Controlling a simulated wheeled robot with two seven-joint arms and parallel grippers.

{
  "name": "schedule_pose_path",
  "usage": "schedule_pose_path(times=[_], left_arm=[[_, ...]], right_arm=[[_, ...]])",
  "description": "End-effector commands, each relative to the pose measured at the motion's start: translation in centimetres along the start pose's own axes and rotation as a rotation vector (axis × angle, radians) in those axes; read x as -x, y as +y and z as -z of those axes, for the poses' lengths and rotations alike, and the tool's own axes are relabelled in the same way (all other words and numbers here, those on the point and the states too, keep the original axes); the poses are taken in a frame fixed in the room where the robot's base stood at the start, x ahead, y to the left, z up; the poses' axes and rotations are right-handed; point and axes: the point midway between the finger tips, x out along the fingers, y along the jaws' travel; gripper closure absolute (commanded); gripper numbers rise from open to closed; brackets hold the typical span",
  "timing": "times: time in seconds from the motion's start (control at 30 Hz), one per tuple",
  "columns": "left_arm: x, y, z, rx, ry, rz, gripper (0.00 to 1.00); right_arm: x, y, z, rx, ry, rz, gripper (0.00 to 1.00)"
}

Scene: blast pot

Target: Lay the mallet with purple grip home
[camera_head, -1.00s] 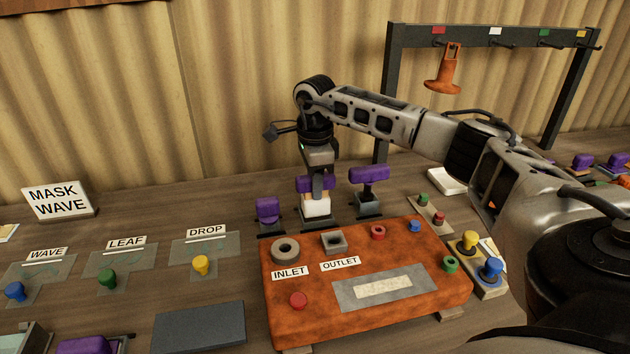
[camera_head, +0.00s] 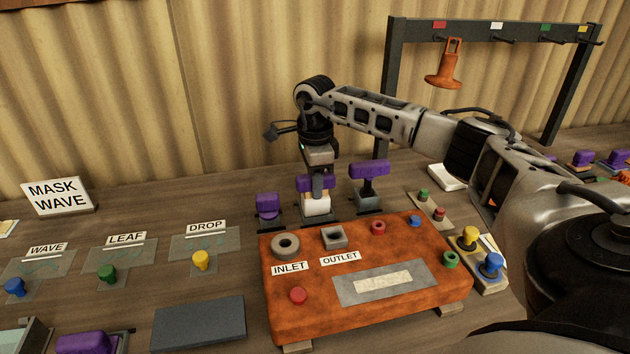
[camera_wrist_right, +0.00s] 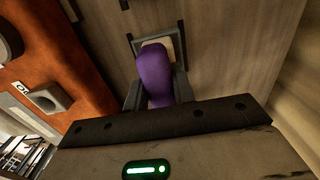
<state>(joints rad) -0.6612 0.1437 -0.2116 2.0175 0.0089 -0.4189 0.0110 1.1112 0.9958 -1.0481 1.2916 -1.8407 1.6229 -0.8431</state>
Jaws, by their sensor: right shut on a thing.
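The mallet has a purple grip and a pale block head (camera_head: 316,205). It is upright at the middle spot of a row of three purple-gripped tools behind the orange panel. My right gripper (camera_head: 318,188) points down and is shut on the purple grip. In the right wrist view the purple grip (camera_wrist_right: 155,76) sits between the fingers, above a dark-framed holder (camera_wrist_right: 133,43). The head is at or just over its dark holder; I cannot tell if it touches. My left gripper is not in view.
Purple-gripped tools stand close on the left (camera_head: 268,206) and right (camera_head: 370,172) of the mallet. The orange panel (camera_head: 285,325) with its fittings lies in front. A dark rack (camera_head: 394,90) with an orange hanging piece (camera_head: 443,80) stands behind right. Bare table lies left of the row.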

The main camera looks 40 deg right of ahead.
Motion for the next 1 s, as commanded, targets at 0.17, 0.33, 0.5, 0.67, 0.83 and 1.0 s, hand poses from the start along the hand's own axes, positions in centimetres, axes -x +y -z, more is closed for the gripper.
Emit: schedule_pose_path(times=[0.17, 0.33, 0.5, 0.67, 0.83, 1.0], left_arm=[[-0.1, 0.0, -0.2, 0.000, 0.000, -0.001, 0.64], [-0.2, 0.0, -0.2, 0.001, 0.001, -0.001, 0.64], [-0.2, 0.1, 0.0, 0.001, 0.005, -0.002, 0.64], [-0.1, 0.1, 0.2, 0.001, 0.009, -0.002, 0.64], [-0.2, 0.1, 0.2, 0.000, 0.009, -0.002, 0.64], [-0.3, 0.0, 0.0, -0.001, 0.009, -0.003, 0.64]], right_arm=[[-0.4, 0.0, 0.0, 0.000, -0.001, 0.001, 1.00], [-0.7, 0.0, 0.0, 0.000, -0.001, 0.001, 1.00], [-0.8, 0.0, 0.0, 0.000, -0.001, 0.001, 0.52], [-0.8, 0.0, 0.0, 0.000, 0.000, 0.001, 0.49], [-0.8, 0.0, 0.0, 0.000, 0.001, -0.001, 0.49], [1.1, -0.1, 0.0, 0.000, -0.002, 0.003, 0.49]])
